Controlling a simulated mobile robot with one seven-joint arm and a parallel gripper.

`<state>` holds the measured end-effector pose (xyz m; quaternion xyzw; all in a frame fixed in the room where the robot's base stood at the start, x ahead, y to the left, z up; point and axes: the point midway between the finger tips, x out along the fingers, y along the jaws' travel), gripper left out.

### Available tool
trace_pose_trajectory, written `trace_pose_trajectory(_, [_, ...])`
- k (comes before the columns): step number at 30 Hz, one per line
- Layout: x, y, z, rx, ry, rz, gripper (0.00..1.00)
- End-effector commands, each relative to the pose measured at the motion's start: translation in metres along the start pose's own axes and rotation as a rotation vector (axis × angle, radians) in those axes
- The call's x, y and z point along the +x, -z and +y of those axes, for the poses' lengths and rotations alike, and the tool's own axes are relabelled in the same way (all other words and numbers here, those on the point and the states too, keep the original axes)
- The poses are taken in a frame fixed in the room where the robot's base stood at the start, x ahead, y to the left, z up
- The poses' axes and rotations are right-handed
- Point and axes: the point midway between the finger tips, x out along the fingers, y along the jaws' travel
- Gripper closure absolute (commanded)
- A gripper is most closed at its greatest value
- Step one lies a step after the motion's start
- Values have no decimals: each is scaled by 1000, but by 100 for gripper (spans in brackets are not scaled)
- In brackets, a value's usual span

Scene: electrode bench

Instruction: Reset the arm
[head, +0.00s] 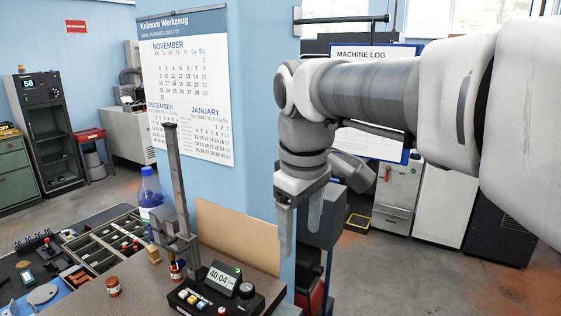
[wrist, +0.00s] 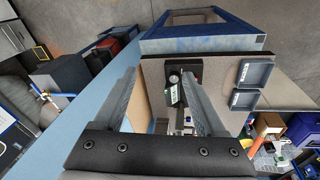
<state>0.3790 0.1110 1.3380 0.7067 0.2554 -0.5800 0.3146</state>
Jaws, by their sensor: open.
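My gripper (head: 300,222) hangs from my arm on the right of the head view, fingers pointing down. It is open, with nothing seen between its fingers. It is in the air, near the right end of the bench and above the level of the meter. In the wrist view my gripper (wrist: 165,110) shows two grey fingers apart, with the bench below them. The bench meter (head: 222,288) reads 40.04 and stands at the bench's front right. An upright metal stand (head: 180,185) rises behind it.
A tan board (head: 237,236) stands behind the meter. A blue pillar with a wall calendar (head: 187,85) rises behind the bench. Floor right of the bench is open.

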Motion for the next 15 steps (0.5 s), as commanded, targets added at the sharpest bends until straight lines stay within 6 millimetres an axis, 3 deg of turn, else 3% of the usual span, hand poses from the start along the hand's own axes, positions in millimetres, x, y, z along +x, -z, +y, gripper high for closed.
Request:
trace_pose_trajectory(1, [-1,-18,0,65,-20,17,27])
trace_pose_trajectory(6, [7,-72,-4,295,-69,80,27])
trace_pose_trajectory(15, [38,-153,-22,674,-115,215,27])
